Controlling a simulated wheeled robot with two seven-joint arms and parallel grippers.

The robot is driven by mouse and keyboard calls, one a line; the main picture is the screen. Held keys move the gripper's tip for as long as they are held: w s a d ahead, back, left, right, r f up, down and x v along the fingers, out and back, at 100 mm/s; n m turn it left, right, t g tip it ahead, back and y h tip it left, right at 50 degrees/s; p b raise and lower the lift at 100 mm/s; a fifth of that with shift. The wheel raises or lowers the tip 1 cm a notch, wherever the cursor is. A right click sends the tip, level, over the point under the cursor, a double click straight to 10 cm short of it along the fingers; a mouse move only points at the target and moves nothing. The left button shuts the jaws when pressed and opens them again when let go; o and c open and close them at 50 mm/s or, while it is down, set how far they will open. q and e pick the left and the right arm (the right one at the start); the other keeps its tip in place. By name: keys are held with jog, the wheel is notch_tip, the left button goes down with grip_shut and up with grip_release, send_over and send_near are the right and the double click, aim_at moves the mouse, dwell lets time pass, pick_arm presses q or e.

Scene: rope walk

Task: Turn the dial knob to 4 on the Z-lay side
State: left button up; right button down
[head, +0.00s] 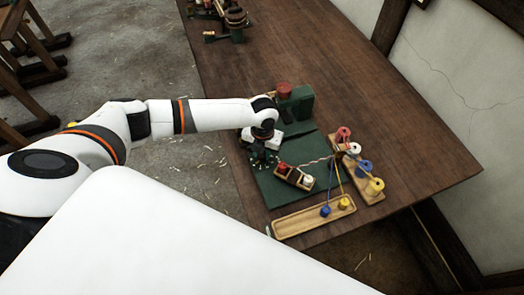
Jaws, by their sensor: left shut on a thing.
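A dark green rope-making machine with a flat base (270,190) and an upright block (302,103) sits on the wooden bench. A dark round dial with small pale marks (265,164) is at the left edge of the base. My left gripper (261,151) points down over this dial and is shut on its knob. The gripper hides most of the knob, and the numbers and pointer are too small to read. My right gripper is not in view.
A small holder (294,177) with red and white pieces is on the base. A rack of coloured spools (374,186) and a shallow wooden tray (312,217) with blue and yellow pieces are near the bench's front end. The bench (400,125) is clear behind the rack.

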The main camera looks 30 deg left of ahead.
pick_arm(q)
jog(key=shift+m, duration=0.3)
dwell(0.4)
jog(key=o, duration=1)
jog(key=shift+c, duration=0.2)
notch_tip(320, 180, up, 12)
jog(key=b, duration=0.2)
jog(key=shift+d, duration=0.1)
